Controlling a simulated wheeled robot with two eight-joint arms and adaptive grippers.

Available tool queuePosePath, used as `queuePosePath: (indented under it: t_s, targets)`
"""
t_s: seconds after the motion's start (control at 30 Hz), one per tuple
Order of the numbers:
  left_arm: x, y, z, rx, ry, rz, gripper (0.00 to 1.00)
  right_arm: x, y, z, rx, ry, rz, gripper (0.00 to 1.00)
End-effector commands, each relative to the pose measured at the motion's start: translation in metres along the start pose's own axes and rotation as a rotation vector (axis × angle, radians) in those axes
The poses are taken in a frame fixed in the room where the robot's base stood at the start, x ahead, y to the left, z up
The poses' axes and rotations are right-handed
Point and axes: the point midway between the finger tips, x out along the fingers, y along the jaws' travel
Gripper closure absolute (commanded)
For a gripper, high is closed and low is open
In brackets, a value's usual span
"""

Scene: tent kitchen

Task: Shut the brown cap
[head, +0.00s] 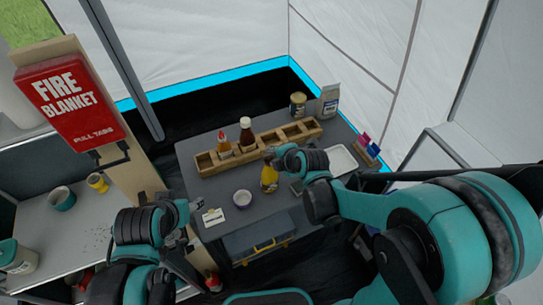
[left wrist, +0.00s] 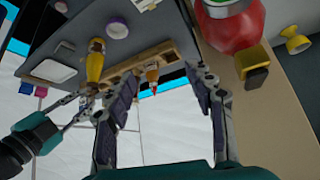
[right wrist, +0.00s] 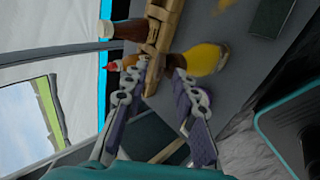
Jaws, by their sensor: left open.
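A yellow bottle (head: 269,177) stands on the dark table in front of the wooden rack; it also shows in the left wrist view (left wrist: 95,68) and right wrist view (right wrist: 203,59). I cannot clearly make out a brown cap; the bottle's top is partly hidden at my right gripper. My right gripper (right wrist: 158,74) is at the bottle's top end, its fingers apart, with one fingertip close to the neck. I cannot tell whether it touches. My left gripper (left wrist: 165,75) is open and empty, left of the table's front edge in the head view.
The wooden rack (head: 209,162) holds a dark bottle (head: 246,133) and an orange bottle (head: 224,143). A white tray (head: 340,160) lies right. A tin (head: 298,104) and bag (head: 329,100) stand behind.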

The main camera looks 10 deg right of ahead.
Motion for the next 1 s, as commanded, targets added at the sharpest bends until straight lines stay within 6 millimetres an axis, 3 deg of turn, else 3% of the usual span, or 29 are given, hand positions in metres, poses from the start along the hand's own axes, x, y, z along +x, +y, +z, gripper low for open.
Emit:
queuePosePath:
  t_s: [0.4,0.87,0.97,1.0]
  targets:
    - [0.000,0.000,0.000,0.000,0.000,0.000,0.46,-0.049,0.000,0.000,0.000,-0.001,0.000,0.72]
    - [0.000,0.000,0.000,0.000,0.000,0.000,0.46,-0.056,0.000,0.000,-0.001,0.000,0.000,0.72]
    - [0.000,0.000,0.000,0.000,0.000,0.000,0.46,-0.056,-0.001,0.000,0.002,-0.001,-0.001,0.46]
    - [0.000,0.000,0.000,0.000,0.000,0.000,0.46,-0.057,-0.001,0.000,0.007,-0.001,-0.001,0.46]
